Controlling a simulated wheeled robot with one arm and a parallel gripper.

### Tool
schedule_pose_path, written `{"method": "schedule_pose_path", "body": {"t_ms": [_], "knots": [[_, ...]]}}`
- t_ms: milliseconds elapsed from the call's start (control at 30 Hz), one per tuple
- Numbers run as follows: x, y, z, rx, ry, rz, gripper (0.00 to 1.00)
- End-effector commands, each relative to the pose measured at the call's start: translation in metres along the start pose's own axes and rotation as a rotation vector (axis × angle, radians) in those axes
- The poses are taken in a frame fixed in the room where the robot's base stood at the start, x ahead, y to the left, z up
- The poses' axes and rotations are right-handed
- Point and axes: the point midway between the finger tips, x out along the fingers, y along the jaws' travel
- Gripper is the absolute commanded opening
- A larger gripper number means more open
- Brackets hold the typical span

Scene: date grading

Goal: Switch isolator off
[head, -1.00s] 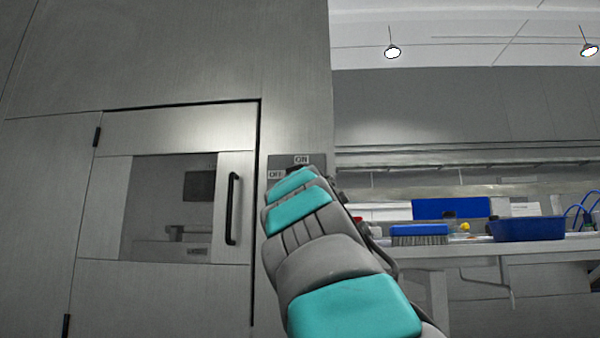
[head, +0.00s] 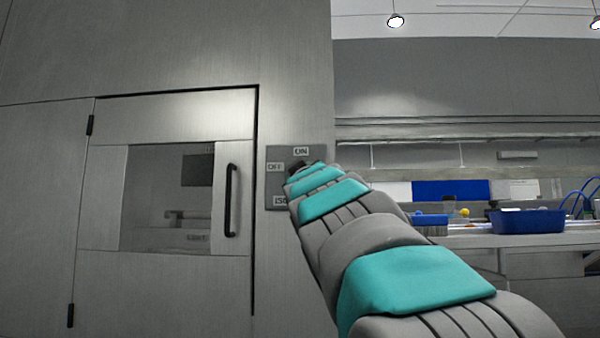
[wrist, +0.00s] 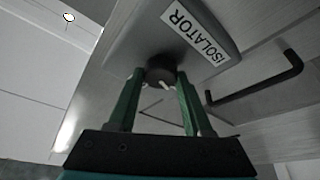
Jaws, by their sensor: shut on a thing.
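The isolator plate (head: 276,188) is a grey panel on the steel wall right of the cabinet door, with an ON label (head: 301,151) at the top and an OFF label (head: 275,167) at the left. In the wrist view, the ISOLATOR label (wrist: 195,33) shows upside down beside the round black isolator knob (wrist: 160,70), which has a white mark near its edge. My gripper (wrist: 160,80) has its green fingers on both sides of the knob, shut on it. In the head view my arm hides the knob and most of the gripper.
A steel door (head: 176,112) with a window and black handle (head: 231,200) is left of the plate. The handle also shows in the wrist view (wrist: 258,88).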

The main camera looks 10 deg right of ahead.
Motion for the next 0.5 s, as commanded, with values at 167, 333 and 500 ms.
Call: {"method": "schedule_pose_path", "body": {"t_ms": [167,333,500], "knots": [[-0.0002,0.0001,-0.0015,-0.002,0.003,0.001,0.00],[-0.0002,0.0001,-0.0012,-0.001,0.002,0.001,0.65],[-0.0001,0.0001,-0.0008,0.000,0.001,0.001,0.80]]}}
